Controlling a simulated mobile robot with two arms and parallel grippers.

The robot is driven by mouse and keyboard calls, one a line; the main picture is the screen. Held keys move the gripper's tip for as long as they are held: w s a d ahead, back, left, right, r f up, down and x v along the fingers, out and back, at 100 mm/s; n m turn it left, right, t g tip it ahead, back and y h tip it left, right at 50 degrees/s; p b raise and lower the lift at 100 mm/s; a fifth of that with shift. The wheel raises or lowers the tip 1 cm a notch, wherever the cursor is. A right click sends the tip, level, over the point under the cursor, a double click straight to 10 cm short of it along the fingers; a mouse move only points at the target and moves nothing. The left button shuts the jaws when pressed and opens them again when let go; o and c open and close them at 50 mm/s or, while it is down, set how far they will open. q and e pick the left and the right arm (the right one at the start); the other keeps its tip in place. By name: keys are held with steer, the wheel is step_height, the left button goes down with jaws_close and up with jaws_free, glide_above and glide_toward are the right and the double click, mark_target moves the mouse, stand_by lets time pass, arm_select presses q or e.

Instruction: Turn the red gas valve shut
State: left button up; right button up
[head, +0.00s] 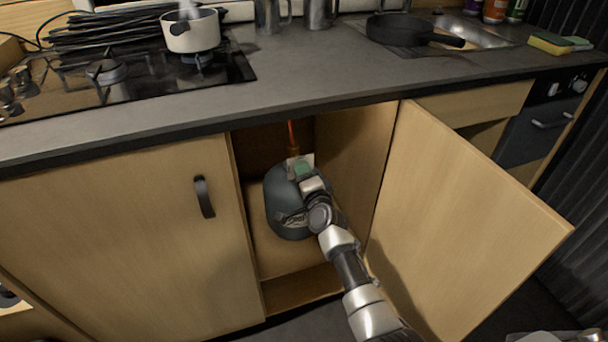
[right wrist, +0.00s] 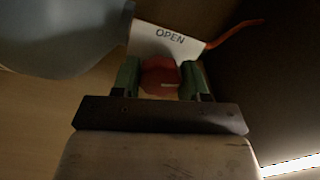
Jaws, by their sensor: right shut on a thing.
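The red gas valve (right wrist: 160,76) shows in the right wrist view between the two green fingertips of my right gripper (right wrist: 160,80), which is shut on it. A white tag (right wrist: 168,42) reading "OPEN" is just behind the valve. In the head view a dark grey gas bottle (head: 283,205) stands inside the open cabinet. My right gripper (head: 303,172) is at the top of the bottle, and the gripper and wrist hide the valve there. The bottle's rounded side (right wrist: 60,35) fills the upper left of the wrist view.
The cabinet door (head: 455,215) is swung open to the right of my arm. A closed door (head: 120,240) with a black handle is on the left. The worktop (head: 330,75) overhangs the opening. An orange hose (head: 291,133) rises from the bottle top. A pot (head: 191,33) stands on the hob.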

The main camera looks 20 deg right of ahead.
steer(key=shift+m, duration=1.2)
steer(key=o, duration=0.9)
arm_select(q)
steer(key=w+f+p, duration=0.1)
steer(key=p, duration=0.1)
steer(key=shift+d+p, duration=0.1)
steer(key=shift+p, duration=0.2)
arm_select(e)
steer(key=s, duration=1)
steer(key=shift+s+d, duration=0.2)
steer(key=shift+s, duration=0.2)
